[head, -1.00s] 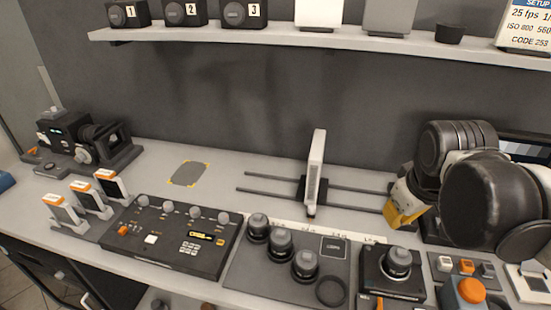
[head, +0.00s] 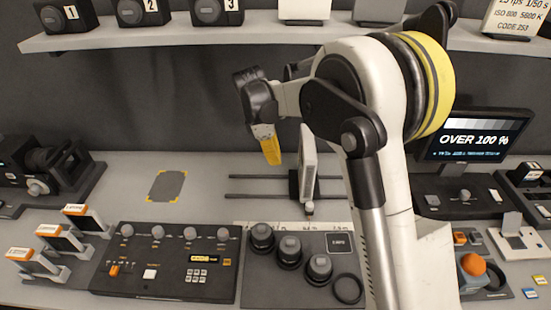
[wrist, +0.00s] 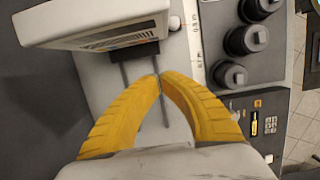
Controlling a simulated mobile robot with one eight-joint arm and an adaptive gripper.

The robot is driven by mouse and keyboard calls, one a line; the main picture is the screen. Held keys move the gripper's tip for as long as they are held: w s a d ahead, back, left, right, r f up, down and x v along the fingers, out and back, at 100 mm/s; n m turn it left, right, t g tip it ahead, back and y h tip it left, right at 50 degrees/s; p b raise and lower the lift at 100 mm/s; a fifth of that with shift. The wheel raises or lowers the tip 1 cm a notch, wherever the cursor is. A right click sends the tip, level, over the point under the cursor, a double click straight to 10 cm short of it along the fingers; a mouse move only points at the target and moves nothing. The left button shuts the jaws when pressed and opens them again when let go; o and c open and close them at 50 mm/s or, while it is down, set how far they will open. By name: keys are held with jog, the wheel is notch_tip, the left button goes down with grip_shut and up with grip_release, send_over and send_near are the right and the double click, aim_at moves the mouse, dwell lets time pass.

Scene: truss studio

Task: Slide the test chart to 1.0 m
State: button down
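The test chart (head: 307,165) is a white upright panel on a dark carriage, standing across two dark rails (head: 258,195) on the counter. In the wrist view the chart (wrist: 95,22) is at the upper left, with a small pale knob (wrist: 174,23) at its foot. A pale scale strip (wrist: 195,40) with small marks runs beside the rails; its figures are too small to read surely. My gripper (head: 270,150) has yellow fingers and is left of the chart in the head view. In the wrist view its fingertips (wrist: 158,77) meet, holding nothing, apart from the chart.
Lens-like black cylinders (head: 290,250) and a control panel (head: 165,262) stand in front of the rails. A shelf (head: 180,37) with numbered boxes hangs above. A monitor (head: 473,137) reads "OVER 100 %". The counter around the marked grey patch (head: 167,186) is clear.

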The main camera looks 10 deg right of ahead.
jog(key=s+d+f+b, duration=0.1)
jog(key=d+f+b, duration=0.1)
jog(key=d+f, duration=0.3)
jog(key=shift+x, duration=1.25)
jog(key=s+d, duration=0.2)
jog(key=d, duration=0.8)
jog(key=s+d+b, duration=0.1)
jog(key=s+d, duration=0.1)
jog(key=d, duration=0.8)
jog(key=shift+d, duration=0.25)
